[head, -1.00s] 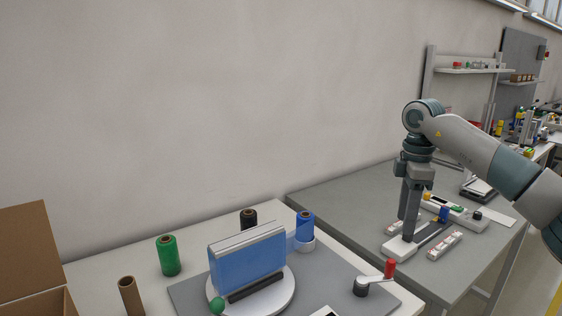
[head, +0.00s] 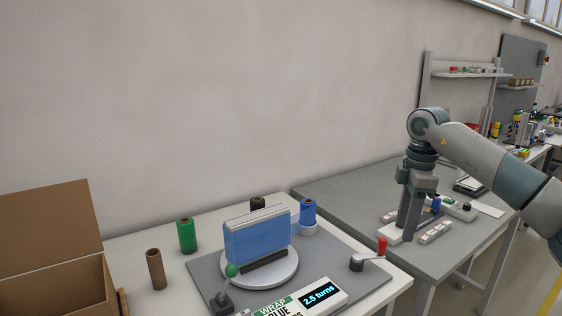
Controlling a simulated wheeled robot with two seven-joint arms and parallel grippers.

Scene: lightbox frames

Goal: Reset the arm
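My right arm comes in from the right edge, bent at the elbow, with its forearm hanging down. My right gripper (head: 408,235) points down over the grey side table (head: 345,188), with its fingertips close to a white block (head: 390,236). The fingers look close together, but from this angle I cannot tell whether they are open or shut, or whether they touch the block. My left arm and gripper are out of view.
A front table holds a turntable with a blue box (head: 258,235), green (head: 187,235) and blue (head: 308,212) spools, a brown tube (head: 155,268), a red-handled crank (head: 382,246) and a "2.5 turns" display (head: 320,294). An open cardboard box (head: 50,240) stands left.

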